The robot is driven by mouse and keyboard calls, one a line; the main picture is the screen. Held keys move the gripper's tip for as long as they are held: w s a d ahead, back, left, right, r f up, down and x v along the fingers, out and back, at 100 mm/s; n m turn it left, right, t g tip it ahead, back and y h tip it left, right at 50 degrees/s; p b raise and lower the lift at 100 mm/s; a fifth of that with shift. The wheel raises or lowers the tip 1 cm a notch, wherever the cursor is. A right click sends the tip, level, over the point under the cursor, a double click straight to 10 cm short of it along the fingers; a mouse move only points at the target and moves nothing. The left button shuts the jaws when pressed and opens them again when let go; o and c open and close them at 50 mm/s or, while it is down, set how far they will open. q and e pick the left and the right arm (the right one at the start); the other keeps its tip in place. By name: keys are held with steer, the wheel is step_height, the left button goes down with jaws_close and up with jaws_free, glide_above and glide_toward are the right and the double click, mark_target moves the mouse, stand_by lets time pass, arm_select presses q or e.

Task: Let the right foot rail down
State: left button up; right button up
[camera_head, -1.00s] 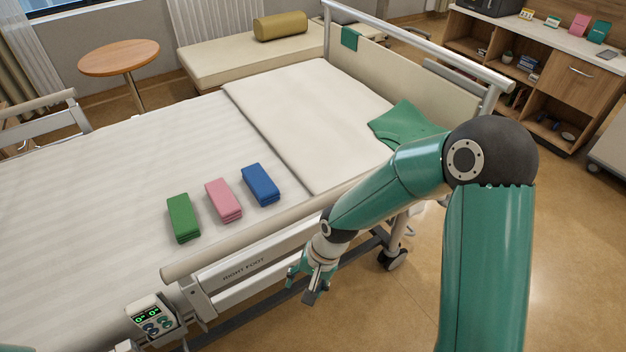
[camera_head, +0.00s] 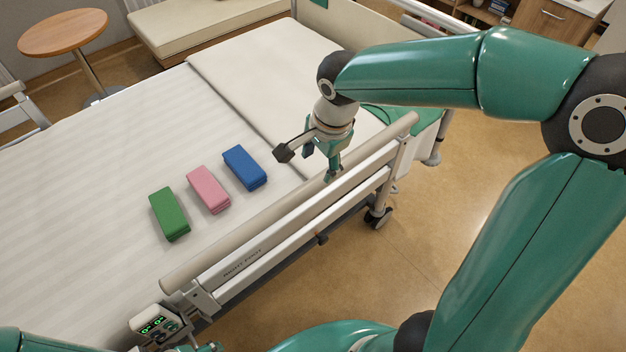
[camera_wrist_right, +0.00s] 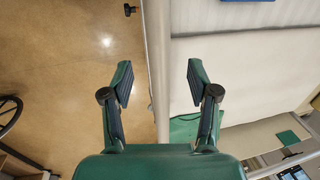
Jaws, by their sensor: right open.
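The right foot rail (camera_head: 243,228), a beige top tube over pale bars marked "RIGHT FOOT", stands raised along the bed's near side. My right gripper (camera_head: 322,166) is over the right part of this rail, pointing down, with open fingers and nothing held. In the right wrist view my gripper (camera_wrist_right: 159,80) has its fingers on either side of the rail tube (camera_wrist_right: 158,45), with gaps to both; I cannot tell contact. A small dark knob (camera_head: 322,239) sits low on the rail's outer side. Of my left gripper only small teal parts (camera_head: 207,347) show at the bottom edge.
Green (camera_head: 169,214), pink (camera_head: 208,190) and blue (camera_head: 245,168) folded cloths lie on the bed (camera_head: 90,200) near the rail. A control box (camera_head: 155,322) with green digits is at the rail's left end. The floor (camera_head: 460,190) right of the bed is clear.

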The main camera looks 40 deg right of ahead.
mark_target(314, 182)
steer(key=f, duration=0.3)
steer(key=w+f, duration=0.1)
steer(key=f, duration=0.5)
steer(key=shift+w+f, duration=0.2)
steer(key=shift+w, duration=0.15)
steer(key=shift+c, duration=0.2)
jaws_close()
